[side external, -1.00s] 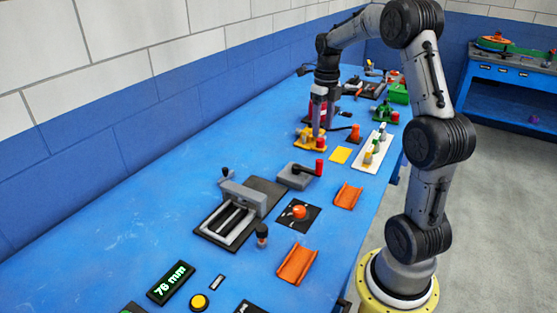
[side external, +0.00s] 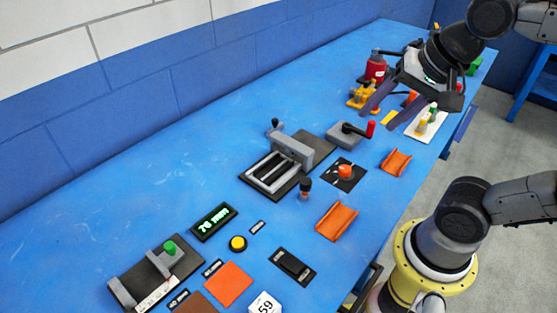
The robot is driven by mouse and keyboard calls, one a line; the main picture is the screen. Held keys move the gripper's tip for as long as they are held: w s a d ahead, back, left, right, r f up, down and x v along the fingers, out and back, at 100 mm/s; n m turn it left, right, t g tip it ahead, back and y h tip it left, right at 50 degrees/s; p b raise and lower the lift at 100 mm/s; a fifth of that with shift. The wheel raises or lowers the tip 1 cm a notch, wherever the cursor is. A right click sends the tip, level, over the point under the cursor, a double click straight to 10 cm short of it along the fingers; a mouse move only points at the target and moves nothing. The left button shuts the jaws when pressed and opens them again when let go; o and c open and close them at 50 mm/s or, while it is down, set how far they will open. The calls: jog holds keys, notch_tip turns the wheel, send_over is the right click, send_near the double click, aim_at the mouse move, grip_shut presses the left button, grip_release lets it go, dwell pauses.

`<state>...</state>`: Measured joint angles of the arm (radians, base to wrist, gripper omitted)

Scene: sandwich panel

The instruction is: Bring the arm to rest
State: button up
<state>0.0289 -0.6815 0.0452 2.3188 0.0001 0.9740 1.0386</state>
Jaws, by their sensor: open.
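My gripper (side external: 379,112) is in the upper right of the side view, raised above the blue bench. Its two dark fingers are spread apart, point down and left, and hold nothing. Behind and beside the fingers are a yellow fixture (side external: 359,97) and a red cylinder (side external: 376,66). My arm reaches in from the right edge, and part of it lies outside the picture.
The blue bench (side external: 160,185) has wide free room at the left. On it stand a grey vise-like fixture (side external: 272,172), a grey block with a red-tipped lever (side external: 348,134), orange trays (side external: 336,221), a white board (side external: 428,128) and a green-lit display (side external: 214,222).

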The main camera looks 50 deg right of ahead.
jog(key=s+f+n, duration=0.1)
jog(key=n, duration=0.3)
jog(key=s+f+n, duration=0.1)
jog(key=n, duration=0.3)
jog(key=f+n, duration=0.2)
jog(key=n, duration=0.2)
jog(key=shift+s+a, duration=0.3)
jog(key=shift+s, duration=0.1)
